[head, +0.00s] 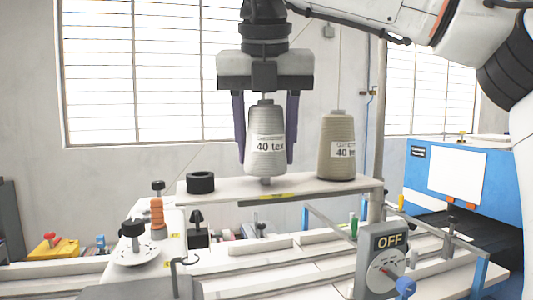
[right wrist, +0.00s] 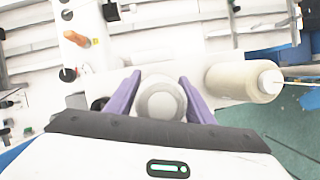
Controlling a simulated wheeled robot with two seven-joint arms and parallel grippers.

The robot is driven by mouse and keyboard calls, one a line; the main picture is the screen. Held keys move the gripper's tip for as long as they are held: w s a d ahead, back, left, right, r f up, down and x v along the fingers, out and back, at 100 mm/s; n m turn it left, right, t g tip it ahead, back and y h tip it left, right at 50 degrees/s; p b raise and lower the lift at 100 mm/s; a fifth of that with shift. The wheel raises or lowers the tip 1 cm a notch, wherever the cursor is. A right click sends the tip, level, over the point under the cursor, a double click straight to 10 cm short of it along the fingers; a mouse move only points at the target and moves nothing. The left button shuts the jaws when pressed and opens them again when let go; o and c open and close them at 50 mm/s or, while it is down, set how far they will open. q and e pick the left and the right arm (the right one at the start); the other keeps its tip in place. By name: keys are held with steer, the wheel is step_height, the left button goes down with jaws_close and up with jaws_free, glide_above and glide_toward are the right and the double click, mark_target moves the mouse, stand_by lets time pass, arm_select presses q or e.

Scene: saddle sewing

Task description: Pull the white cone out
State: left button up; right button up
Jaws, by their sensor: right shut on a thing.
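The white cone (head: 265,145) is a pale grey-white thread cone labelled "40 tex". It stands upright over the white stand plate (head: 225,189). My right gripper (head: 265,160) comes down from above, with its purple fingers on either side of the cone, shut on it. In the right wrist view the cone (right wrist: 160,100) shows between the two purple fingers (right wrist: 160,98). A small spindle end shows under the cone, near the plate. My left gripper is not in view.
A beige "40 tex" cone (head: 337,147) stands just right of the white one. A black ring (head: 200,182) sits on the plate's left end. A metal pole (head: 377,120) rises at the right. An OFF switch box (head: 385,262) stands in front.

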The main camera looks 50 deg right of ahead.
steer(key=shift+r+p, duration=0.65)
steer(key=shift+r, duration=1.15)
steer(key=shift+r, duration=0.25)
